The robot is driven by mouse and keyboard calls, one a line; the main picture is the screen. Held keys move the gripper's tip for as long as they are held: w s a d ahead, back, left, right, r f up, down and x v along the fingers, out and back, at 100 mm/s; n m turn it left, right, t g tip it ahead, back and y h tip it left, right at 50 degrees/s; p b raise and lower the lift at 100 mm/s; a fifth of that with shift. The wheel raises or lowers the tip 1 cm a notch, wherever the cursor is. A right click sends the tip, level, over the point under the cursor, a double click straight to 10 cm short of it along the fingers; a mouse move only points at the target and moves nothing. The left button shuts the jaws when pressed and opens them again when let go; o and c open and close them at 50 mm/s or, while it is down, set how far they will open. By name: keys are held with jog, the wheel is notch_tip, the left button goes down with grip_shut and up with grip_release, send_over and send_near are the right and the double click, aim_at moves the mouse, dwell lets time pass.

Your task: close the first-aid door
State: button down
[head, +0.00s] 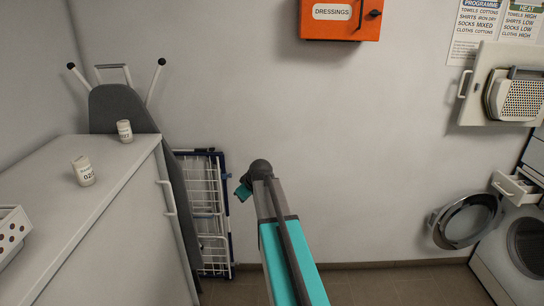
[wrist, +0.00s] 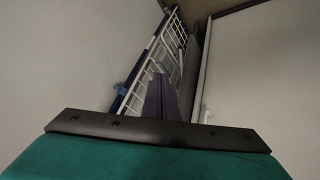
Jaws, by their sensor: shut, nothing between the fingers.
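The orange first-aid box (head: 335,28), labelled "DRESSINGS", hangs on the back wall at the top of the head view, cut off by the picture's top edge. A dark handle or catch shows near its right side. I cannot tell how far its door stands open. My gripper (head: 243,191) is well below and to the left of the box, apart from it, at the end of my raised arm. In the wrist view my gripper (wrist: 163,97) has its dark fingers together and empty, pointing towards the drying rack. The box is not in the wrist view.
A folded white drying rack (head: 208,210) and grey ironing board (head: 125,110) lean left. A white cabinet (head: 70,205) carries two small containers. The wall below the box is clear.

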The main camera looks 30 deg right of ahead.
jog(key=s+a+f+m+g, duration=0.4)
jog(key=s+a+f+g, duration=0.3)
jog(key=s+a+f, duration=1.85)
jog(key=s+a+f+g, duration=0.1)
jog(key=s+f+g, duration=0.2)
jog(key=s+f, duration=0.5)
jog(key=s+f+g, duration=0.3)
jog(key=s+f, duration=0.5)
jog(key=s, duration=0.8)
jog(key=shift+s+a+f, duration=0.35)
jog(key=shift+s+f, duration=0.05)
